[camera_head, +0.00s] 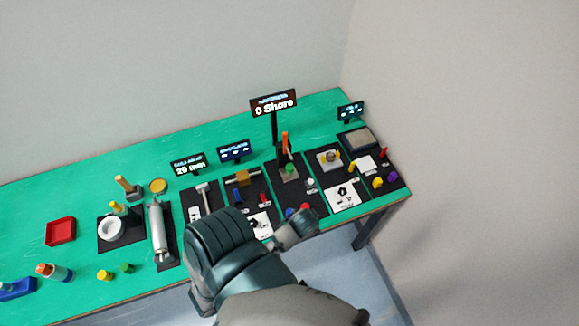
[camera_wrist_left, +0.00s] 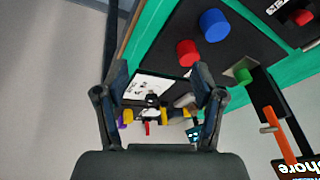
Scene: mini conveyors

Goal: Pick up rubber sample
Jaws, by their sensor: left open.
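Short coloured cylinders lie by the hardness tester (camera_head: 285,155), which has a "Shore" display. In the left wrist view a red cylinder (camera_wrist_left: 187,53) and a blue cylinder (camera_wrist_left: 214,24) stand on a black mat. A green cylinder (camera_wrist_left: 242,75) sits at the tester's base; it also shows in the head view (camera_head: 289,168). Which one is the rubber sample I cannot tell. My left gripper (camera_head: 308,222) is at the table's front edge, close to the red and blue cylinders, which it partly hides in the head view. In its wrist view (camera_wrist_left: 162,78) it is open and empty.
The green table (camera_head: 75,200) carries several black mats with instruments. A white printed card (camera_head: 343,196) lies to the gripper's right, with yellow and purple pieces (camera_head: 378,182) beyond. A red tray (camera_head: 61,231) and a grey cylinder (camera_head: 157,232) stand at the left.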

